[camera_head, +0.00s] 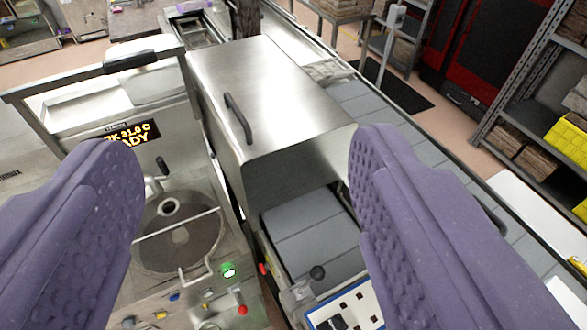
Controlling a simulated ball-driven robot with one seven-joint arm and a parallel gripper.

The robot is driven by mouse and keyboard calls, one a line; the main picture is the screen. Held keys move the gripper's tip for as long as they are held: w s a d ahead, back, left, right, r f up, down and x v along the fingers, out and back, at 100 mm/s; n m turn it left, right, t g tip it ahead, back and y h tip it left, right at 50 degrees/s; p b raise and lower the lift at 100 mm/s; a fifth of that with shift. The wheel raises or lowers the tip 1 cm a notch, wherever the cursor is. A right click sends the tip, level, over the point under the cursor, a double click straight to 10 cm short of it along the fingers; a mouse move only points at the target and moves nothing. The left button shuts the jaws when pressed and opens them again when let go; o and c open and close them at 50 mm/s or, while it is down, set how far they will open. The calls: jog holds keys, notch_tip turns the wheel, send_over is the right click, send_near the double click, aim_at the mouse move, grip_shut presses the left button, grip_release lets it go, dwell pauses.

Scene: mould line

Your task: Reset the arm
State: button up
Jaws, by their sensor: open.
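My gripper (248,210) shows as two purple textured fingers, one at the left and one at the right of the view. They are wide apart and nothing is between them. The fingers are above a steel machine (60,160) at the left and a conveyor line at the right. The rest of my arm is out of view.
A steel hood (270,90) with a dark handle (238,118) covers part of the grey conveyor (385,115). A round bowl (178,240) with a wire guard is set in the machine. Shelves (530,110) stand at the right.

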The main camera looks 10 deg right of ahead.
jog(key=shift+f, duration=0.1)
notch_tip(320, 180, down, 18)
jog(key=b, duration=1.8)
